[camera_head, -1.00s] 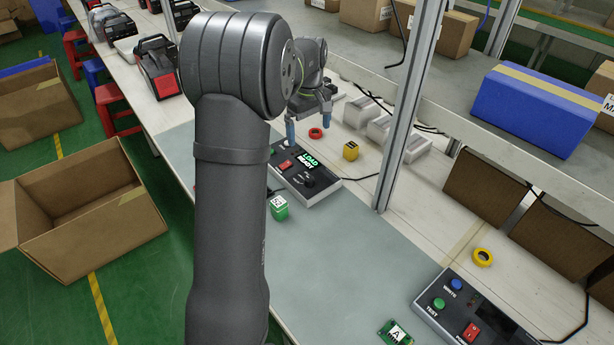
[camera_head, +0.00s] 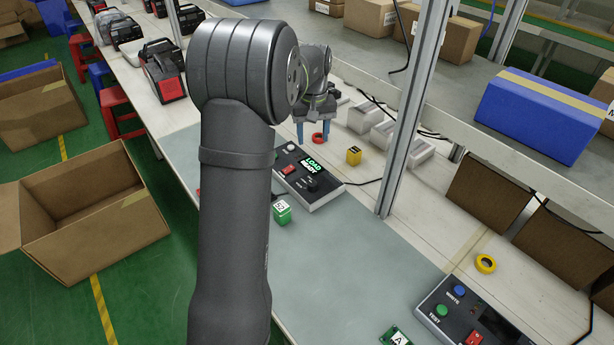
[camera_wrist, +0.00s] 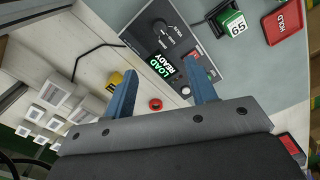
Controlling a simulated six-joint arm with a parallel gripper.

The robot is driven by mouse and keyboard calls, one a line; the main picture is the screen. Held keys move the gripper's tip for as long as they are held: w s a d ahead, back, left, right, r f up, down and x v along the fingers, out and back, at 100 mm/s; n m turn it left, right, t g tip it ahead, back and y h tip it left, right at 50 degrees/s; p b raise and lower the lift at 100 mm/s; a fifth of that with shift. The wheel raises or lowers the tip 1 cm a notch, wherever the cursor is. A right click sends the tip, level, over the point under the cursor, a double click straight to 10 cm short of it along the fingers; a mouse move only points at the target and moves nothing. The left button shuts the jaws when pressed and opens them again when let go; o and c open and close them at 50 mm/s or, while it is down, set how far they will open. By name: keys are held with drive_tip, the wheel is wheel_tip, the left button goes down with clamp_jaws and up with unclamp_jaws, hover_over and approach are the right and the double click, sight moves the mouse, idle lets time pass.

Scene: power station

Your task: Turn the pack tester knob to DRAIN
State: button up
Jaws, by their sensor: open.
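The pack tester (camera_head: 322,196) is a dark box with a lit display (camera_head: 313,165) reading LOAD READY, a red switch (camera_head: 289,170) and a round black knob (camera_head: 311,184). The tester also shows at the top of the wrist view (camera_wrist: 207,52), with its knob (camera_wrist: 162,27) above the display. The knob's labels are too small to read surely, so I cannot tell its setting. My gripper (camera_head: 317,134) is open and empty, beyond the tester's far end in the head view. In the wrist view its blue fingers (camera_wrist: 160,68) are spread, apart from the knob.
A green block (camera_head: 282,212) stands beside the tester. A red ring (camera_head: 318,139) and yellow block (camera_head: 354,156) lie near my gripper. A metal post (camera_head: 410,110) rises right of the tester. A red HOLD tray (camera_wrist: 285,22) shows in the wrist view. The grey mat (camera_head: 350,265) is mostly clear.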

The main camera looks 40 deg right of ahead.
sight(312, 183)
wheel_tip(312, 183, down, 18)
drive_tip(key=m, duration=0.3)
drive_tip(key=shift+f+m, duration=0.1)
drive_tip(key=shift+m, duration=0.3)
drive_tip(key=c, duration=1)
